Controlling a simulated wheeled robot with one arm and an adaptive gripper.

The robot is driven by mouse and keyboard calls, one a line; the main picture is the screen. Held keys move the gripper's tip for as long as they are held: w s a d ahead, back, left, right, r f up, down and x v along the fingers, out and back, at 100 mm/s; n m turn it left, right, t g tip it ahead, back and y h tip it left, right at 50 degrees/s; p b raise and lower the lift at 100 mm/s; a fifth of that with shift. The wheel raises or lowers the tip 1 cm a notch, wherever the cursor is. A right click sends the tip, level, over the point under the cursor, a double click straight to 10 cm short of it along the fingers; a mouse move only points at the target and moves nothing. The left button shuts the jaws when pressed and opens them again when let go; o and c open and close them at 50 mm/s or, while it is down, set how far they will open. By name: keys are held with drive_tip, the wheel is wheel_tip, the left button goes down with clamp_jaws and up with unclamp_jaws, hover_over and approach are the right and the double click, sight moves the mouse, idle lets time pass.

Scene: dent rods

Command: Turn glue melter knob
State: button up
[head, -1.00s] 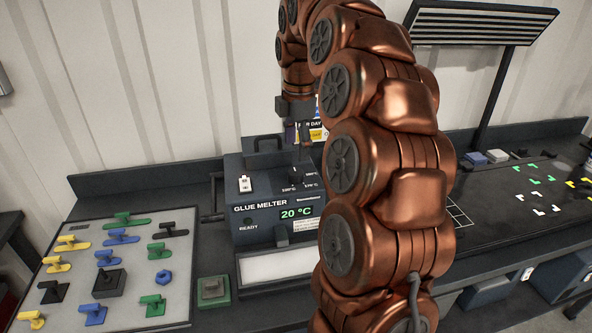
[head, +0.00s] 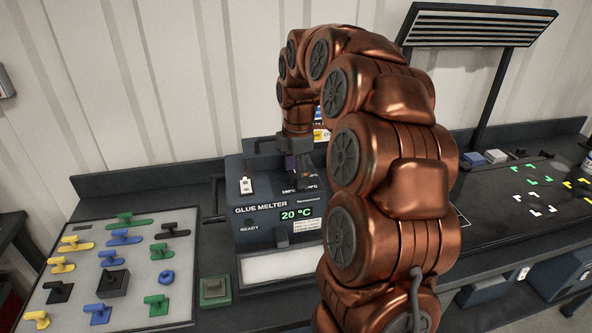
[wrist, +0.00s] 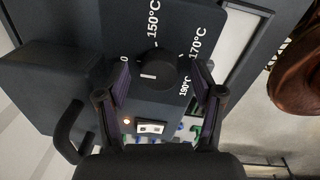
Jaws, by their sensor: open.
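The glue melter (head: 262,217) stands on the bench, a dark box with a green display reading 20 °C. Its black round knob (wrist: 155,72) with a white pointer line shows in the wrist view, ringed by temperature marks such as 150°C, 170°C and 190°C. My gripper (wrist: 160,85) is open, one finger on each side of the knob, with visible gaps. In the head view my gripper (head: 301,180) is over the melter's top and hides the knob. A white switch (head: 245,186) sits on the melter's top left; it also shows in the wrist view (wrist: 150,128).
A white board (head: 130,270) with several coloured handles lies left of the melter. A green block (head: 214,290) with a grey top sits between them. A dark mat (head: 520,195) with small coloured pieces and a lamp (head: 475,25) are at right.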

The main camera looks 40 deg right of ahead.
drive_tip(key=c, duration=1.1)
drive_tip(key=shift+f, duration=0.1)
drive_tip(key=shift+c, duration=0.2)
drive_tip(key=shift+b, duration=0.35)
drive_tip(key=shift+f+m+b, duration=0.2)
drive_tip(key=shift+m+b, duration=0.65)
drive_tip(key=shift+m, duration=0.25)
drive_tip(key=m+b, duration=0.2)
drive_tip(key=m, duration=0.1)
drive_tip(key=shift+a+m+b, duration=0.1)
drive_tip(key=shift+m+b, duration=0.2)
drive_tip(key=m+b, duration=0.2)
drive_tip(key=m, duration=0.2)
drive_tip(key=shift+r+h, duration=0.1)
drive_tip(key=shift+h, duration=0.2)
drive_tip(key=shift+r+m+g+b, duration=0.1)
drive_tip(key=shift+m+g+b, duration=0.2)
drive_tip(key=shift+m+b, duration=1)
drive_tip(key=shift+m+p, duration=0.45)
drive_tip(key=shift+m, duration=0.35)
